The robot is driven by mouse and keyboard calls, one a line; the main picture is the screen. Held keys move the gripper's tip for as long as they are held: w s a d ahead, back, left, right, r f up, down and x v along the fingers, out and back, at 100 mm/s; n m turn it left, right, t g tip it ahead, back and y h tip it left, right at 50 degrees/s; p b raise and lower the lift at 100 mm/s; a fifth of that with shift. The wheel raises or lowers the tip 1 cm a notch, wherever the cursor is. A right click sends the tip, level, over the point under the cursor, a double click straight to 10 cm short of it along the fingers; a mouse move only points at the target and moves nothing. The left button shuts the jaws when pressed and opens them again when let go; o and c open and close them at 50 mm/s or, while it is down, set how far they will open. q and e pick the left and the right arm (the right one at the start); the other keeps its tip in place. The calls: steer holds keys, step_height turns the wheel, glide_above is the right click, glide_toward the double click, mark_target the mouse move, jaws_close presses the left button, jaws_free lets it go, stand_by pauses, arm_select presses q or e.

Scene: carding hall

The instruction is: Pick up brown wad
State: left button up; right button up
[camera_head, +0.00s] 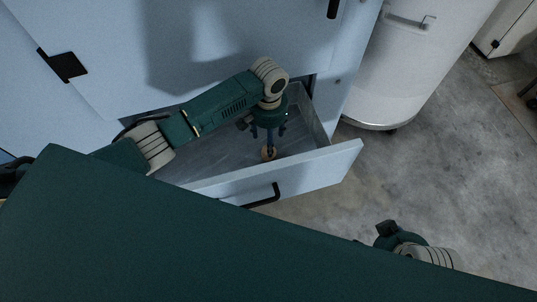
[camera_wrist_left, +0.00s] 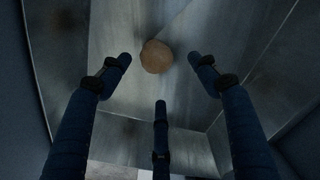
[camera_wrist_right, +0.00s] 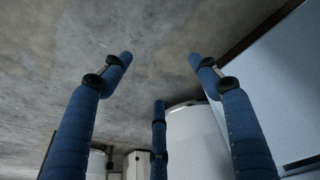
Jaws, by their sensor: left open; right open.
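The brown wad (camera_head: 268,153) is a small round lump on the metal floor of an open drawer (camera_head: 325,163). My left gripper (camera_head: 269,139) points down into the drawer, right by the wad. In the left wrist view the wad (camera_wrist_left: 156,56) shows whole, between and slightly beyond the spread tips of the left gripper (camera_wrist_left: 160,72). The left fingers are open and hold nothing. In the right wrist view my right gripper (camera_wrist_right: 160,75) is open and empty, with bare floor beyond it. In the head view, my right arm's end shows low at right, its fingers not clearly seen.
The drawer's front panel with a black handle (camera_head: 263,197) and its metal side walls surround the left gripper. The pale blue cabinet (camera_head: 220,45) rises behind. A white cylindrical drum (camera_head: 405,65) stands to the right. The concrete floor (camera_head: 440,150) right of the drawer is clear.

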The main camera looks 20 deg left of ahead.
mark_target(264, 151)
arm_select(q)
steer(key=shift+f, duration=0.65)
steer(key=shift+s+f, duration=0.1)
steer(key=shift+f, duration=0.2)
steer(key=shift+s+f+b, duration=0.15)
steer(key=shift+f+b, duration=0.25)
steer(key=shift+f, duration=0.2)
steer(key=shift+s+f+b, duration=0.15)
steer(key=shift+f+b, duration=0.25)
steer(key=shift+f, duration=0.15)
step_height(264, 151, down, 2)
steer(key=shift+b, duration=0.45)
steer(key=shift+f, duration=0.15)
steer(key=shift+d, duration=0.1)
arm_select(e)
steer(key=shift+w+a+f+t, duration=0.15)
steer(key=shift+w+t, duration=0.15)
steer(key=shift+w, duration=0.25)
steer(key=shift+w+a+r+t, duration=0.15)
steer(key=shift+w+t, duration=0.15)
steer(key=shift+w, duration=0.2)
arm_select(q)
steer(key=c, duration=1)
arm_select(e)
steer(key=shift+f, duration=0.1)
